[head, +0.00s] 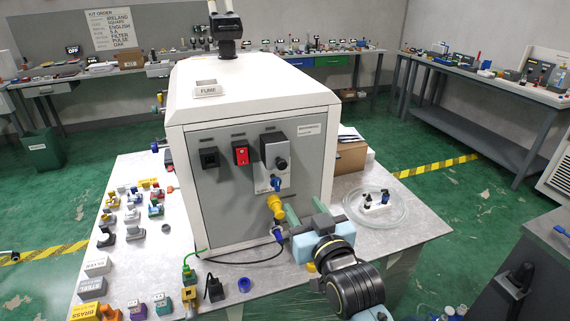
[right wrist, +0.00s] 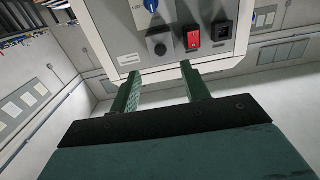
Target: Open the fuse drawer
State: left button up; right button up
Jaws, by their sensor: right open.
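The white machine (head: 255,80) has a grey front panel (head: 218,205). A black square fitting (head: 209,157) is at the panel's upper left, beside a red rocker switch (head: 241,154) and a black round knob (head: 281,163). I cannot read a label that marks the fuse drawer. The right wrist view shows the panel upside down, with the black fitting (right wrist: 222,34), red switch (right wrist: 192,38) and knob (right wrist: 160,45). My right gripper (head: 285,214) is open before the panel's lower right, near a yellow fitting (head: 276,204). Its green fingers (right wrist: 160,72) hold nothing. My left gripper is out of view.
A blue lever (head: 276,184) is below the knob. A black cable runs along the table (head: 345,235) in front of the machine. Several small parts and labelled blocks crowd the left side. A clear round dish (head: 402,212) is at the right.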

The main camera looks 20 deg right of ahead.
aim_at(283, 165)
jog(key=w, duration=0.4)
jog(key=w+r+p, duration=0.1)
jog(key=w, duration=0.8)
jog(key=shift+w+a+r, duration=0.1)
jog(key=shift+a+r, duration=0.05)
jog(key=shift+r, duration=0.25)
grip_shut()
